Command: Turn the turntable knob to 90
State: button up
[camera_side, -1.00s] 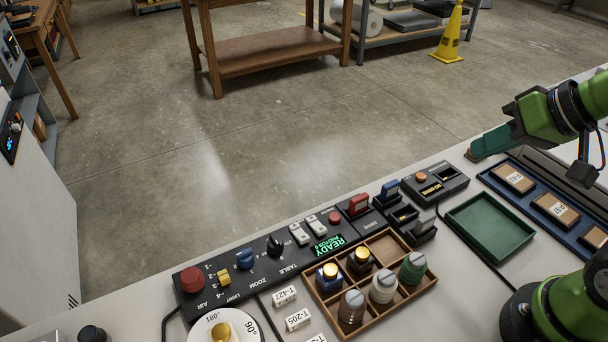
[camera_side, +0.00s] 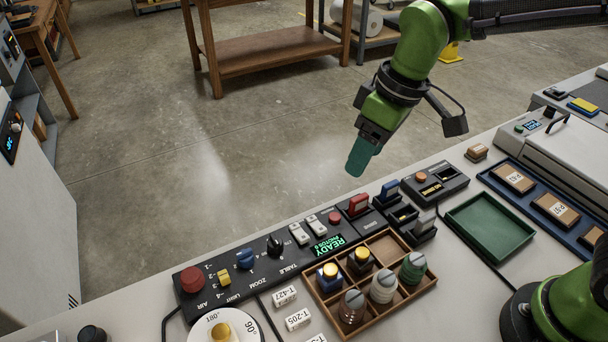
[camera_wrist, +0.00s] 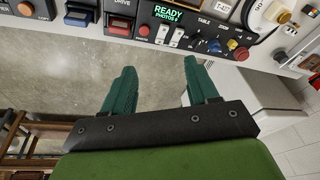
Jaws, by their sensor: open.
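The black TABLE knob (camera_side: 274,245) sits on the dark control panel (camera_side: 222,288), between the blue ZOOM knob (camera_side: 245,259) and two white switches. It shows small in the wrist view (camera_wrist: 193,42); its setting is too small to read. The white turntable disc (camera_side: 248,338), marked 180 and 90, is cut off at the bottom edge, with a yellow-topped piece (camera_side: 220,331) on it. My gripper (camera_side: 356,166) hangs in the air beyond and to the right of the panel, clear of the knob. In the wrist view its green fingers (camera_wrist: 160,70) are apart with nothing between them.
Red (camera_side: 358,204) and blue (camera_side: 389,189) handled blocks rise at the panel's right end. A green tray (camera_side: 490,228) and a small wooden block (camera_side: 477,153) are farther right.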

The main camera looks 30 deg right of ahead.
aim_at(275, 238)
jog(key=w+a+f+n+g+h, duration=0.1)
jog(key=w+a+f+n, duration=0.15)
jog(key=a+n, duration=0.4)
jog(key=w+a+f+n+g+h, duration=0.1)
jog(key=w+a+n, duration=0.2)
jog(key=a+n, duration=0.4)
jog(key=shift+m, duration=0.35)
jog(key=f, duration=1.6)
jog(key=shift+w+a, duration=0.15)
jog(key=shift+a, duration=0.25)
jog(key=shift+r, duration=0.1)
jog(key=c, duration=1)
jog(key=shift+c, duration=0.2)
